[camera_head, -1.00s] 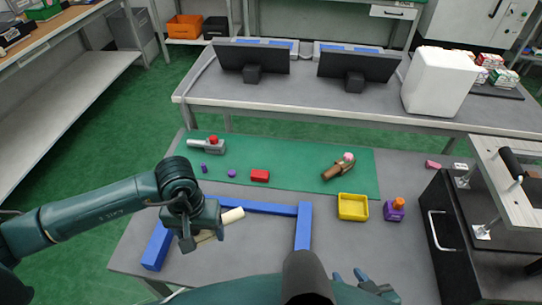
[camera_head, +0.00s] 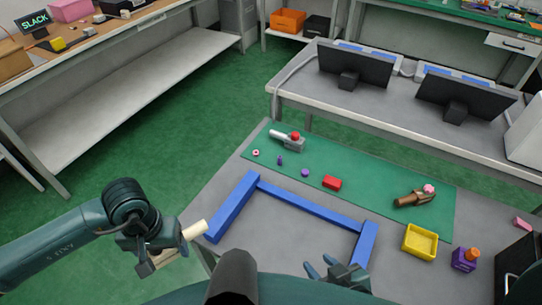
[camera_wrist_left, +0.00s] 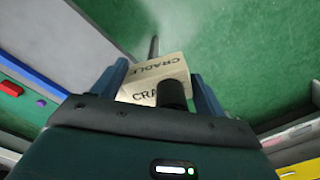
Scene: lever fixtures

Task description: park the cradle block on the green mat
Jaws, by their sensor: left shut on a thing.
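My left gripper (camera_head: 152,262) is shut on the cradle block (camera_head: 170,249), a pale block with a cream rod sticking out to the right. In the left wrist view the block (camera_wrist_left: 155,73) sits between the fingers and bears the word CRADLE. A dark cylinder covers part of it there. In the head view the gripper and block appear left of the table, against the green floor. The green mat (camera_head: 365,180) lies along the table's far side, apart from the block. My right gripper (camera_head: 335,272) is at the bottom middle; its jaw state is unclear.
Blue bars (camera_head: 310,206) form an open frame in front of the mat. A grey part with a red knob (camera_head: 295,136), a red block (camera_head: 332,183) and a brown part with a pink top (camera_head: 412,198) are on the mat. A yellow tray (camera_head: 420,242) and purple block (camera_head: 464,260) stand at right.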

